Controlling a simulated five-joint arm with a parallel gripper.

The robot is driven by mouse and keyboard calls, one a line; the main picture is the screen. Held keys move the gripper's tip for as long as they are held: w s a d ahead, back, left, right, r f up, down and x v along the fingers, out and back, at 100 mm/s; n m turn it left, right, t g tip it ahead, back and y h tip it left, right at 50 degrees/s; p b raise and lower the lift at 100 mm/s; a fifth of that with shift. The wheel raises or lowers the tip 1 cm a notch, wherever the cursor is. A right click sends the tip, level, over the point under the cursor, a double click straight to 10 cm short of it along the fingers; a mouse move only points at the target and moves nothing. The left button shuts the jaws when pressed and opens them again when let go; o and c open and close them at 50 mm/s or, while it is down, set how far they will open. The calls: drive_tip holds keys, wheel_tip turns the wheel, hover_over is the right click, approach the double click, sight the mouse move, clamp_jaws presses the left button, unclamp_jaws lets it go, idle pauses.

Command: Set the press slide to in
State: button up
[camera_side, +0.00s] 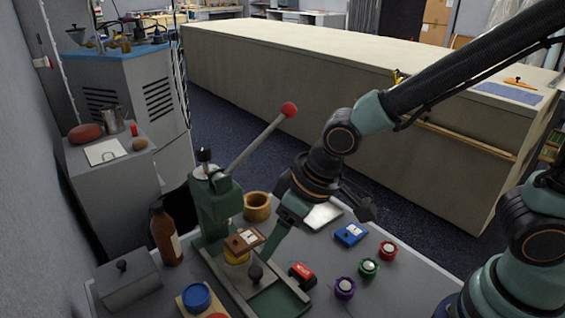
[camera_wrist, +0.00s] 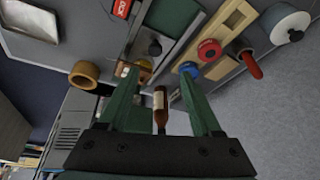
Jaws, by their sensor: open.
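The green press (camera_side: 214,205) stands at the left of the grey bench, with a long lever ending in a red ball (camera_side: 289,109). A pale-edged track with a green bed (camera_side: 280,303) runs forward from its foot. The slide's black knob (camera_side: 255,273) stands upright on the track, between the press column and the track's front end; it also shows in the wrist view (camera_wrist: 155,48). My gripper (camera_side: 267,258) points down just beside the knob. In the wrist view its fingers (camera_wrist: 158,74) are spread and empty, apart from the knob. The slide's plate is partly hidden.
A brown labelled block (camera_side: 243,240) sits above a yellow piece near the knob. A red lock block (camera_side: 302,275) lies right of the track. A brown bottle (camera_side: 165,235), a tan ring (camera_side: 257,207) and a blue round piece (camera_side: 196,297) stand around the press. Several small coloured items lie right.

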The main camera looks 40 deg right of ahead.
sight(254, 272)
drive_tip(key=x, duration=1.2)
drive_tip(key=shift+w+d, duration=0.3)
drive_tip(key=shift+d, duration=0.1)
drive_tip(key=shift+r, duration=0.1)
clamp_jaws()
drive_tip(key=shift+a, duration=0.2)
idle(0.8)
